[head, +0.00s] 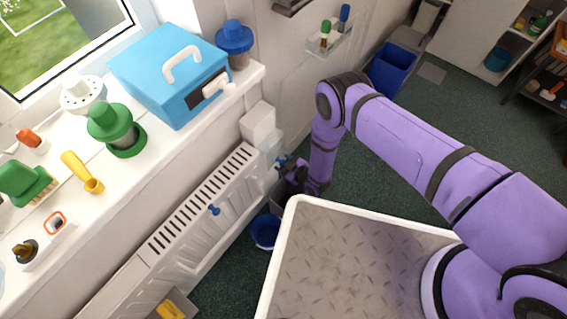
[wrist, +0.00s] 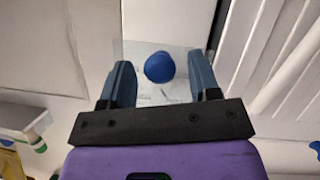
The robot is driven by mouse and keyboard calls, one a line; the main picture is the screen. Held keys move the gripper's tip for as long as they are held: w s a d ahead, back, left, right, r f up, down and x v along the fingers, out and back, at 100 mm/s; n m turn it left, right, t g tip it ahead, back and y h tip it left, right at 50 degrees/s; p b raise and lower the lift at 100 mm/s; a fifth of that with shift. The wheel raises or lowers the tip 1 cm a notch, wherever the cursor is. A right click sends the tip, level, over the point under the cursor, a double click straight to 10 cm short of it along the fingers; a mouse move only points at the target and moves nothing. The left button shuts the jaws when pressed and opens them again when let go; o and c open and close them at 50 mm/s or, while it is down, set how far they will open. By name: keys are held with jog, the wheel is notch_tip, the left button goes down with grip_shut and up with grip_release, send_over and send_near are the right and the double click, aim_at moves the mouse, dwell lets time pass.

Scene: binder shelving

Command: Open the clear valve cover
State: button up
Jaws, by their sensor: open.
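The clear valve cover (head: 271,147) is a see-through box at the right end of the white radiator, just below a white box. In the wrist view it shows as a faint transparent pane (wrist: 132,50). A round blue knob (wrist: 159,67) shows between my fingers; whether it is on the cover or behind it I cannot tell. My gripper (head: 284,163) is at the cover, partly hidden by my wrist. In the wrist view, my gripper (wrist: 160,82) is open, one finger on each side of the blue knob, with gaps on both sides.
The radiator (head: 205,195) runs along the wall under the sill and has another blue knob (head: 213,209). A blue bucket (head: 265,231) stands on the floor below the cover. A blue case (head: 170,72) and several other items stand on the sill. A blue bin (head: 392,69) stands farther back.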

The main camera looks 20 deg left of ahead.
jog(key=shift+a+f, duration=0.1)
jog(key=shift+a, duration=0.05)
grip_shut()
